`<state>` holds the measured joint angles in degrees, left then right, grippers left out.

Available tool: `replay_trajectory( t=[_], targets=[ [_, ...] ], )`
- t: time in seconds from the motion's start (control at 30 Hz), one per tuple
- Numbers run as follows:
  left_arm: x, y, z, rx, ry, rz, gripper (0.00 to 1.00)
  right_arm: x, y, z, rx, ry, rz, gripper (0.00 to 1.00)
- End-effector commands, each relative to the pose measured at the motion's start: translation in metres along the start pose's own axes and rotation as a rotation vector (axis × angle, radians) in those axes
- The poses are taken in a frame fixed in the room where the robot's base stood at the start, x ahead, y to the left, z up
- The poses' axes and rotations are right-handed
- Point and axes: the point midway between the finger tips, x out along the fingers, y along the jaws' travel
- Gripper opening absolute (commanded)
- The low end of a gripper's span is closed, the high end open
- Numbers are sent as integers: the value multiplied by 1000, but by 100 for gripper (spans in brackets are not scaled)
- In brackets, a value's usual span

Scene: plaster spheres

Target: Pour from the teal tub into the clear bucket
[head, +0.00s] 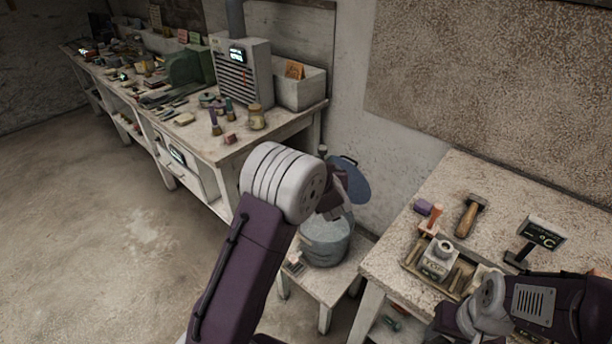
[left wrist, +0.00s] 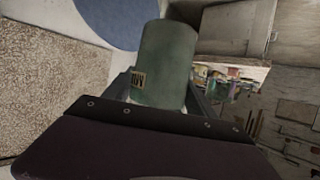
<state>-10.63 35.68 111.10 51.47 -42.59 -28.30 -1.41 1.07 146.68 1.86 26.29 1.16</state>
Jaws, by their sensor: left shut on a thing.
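The teal tub (left wrist: 166,60) is a dull green-teal cylinder with a small label, seen in the left wrist view. My left gripper (left wrist: 162,92) is shut on it, with one finger on each side. In the head view my left gripper (head: 337,194) is above the clear bucket, and I cannot make out the tub there. The clear bucket (head: 325,248) looks grey and see-through and stands on a low stool (head: 322,284). My gripper partly hides its top, and its contents are unclear. My right arm is at the lower right; its fingertips do not show.
A blue disc (head: 352,181) is behind my left gripper by the wall. A worktable (head: 405,255) on the right holds a hammer (head: 470,215), a tray and a °C display (head: 541,233). A long cluttered bench (head: 240,150) runs along the left. Open floor lies left.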

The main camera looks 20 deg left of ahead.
Motion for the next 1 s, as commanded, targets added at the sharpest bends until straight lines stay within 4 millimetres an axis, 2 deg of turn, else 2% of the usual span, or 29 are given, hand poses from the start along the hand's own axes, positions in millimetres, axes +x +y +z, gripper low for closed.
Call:
replay_trajectory(
  t=[0.03,0.2,0.5,0.7,0.8,1.0],
  targets=[
    [10,8,25,11,6,31,0,35,1,4,0,0,0,47],
    [23,38,67,60,10,147,0,106,2,11,0,0,0,47],
    [32,68,114,114,12,272,0,194,4,20,0,0,0,47],
    [33,78,131,134,12,319,0,229,4,24,0,0,0,47],
    [32,81,134,140,12,330,0,236,4,24,0,0,0,47],
    [30,82,132,140,7,336,0,235,4,24,0,0,0,47]
  ],
)
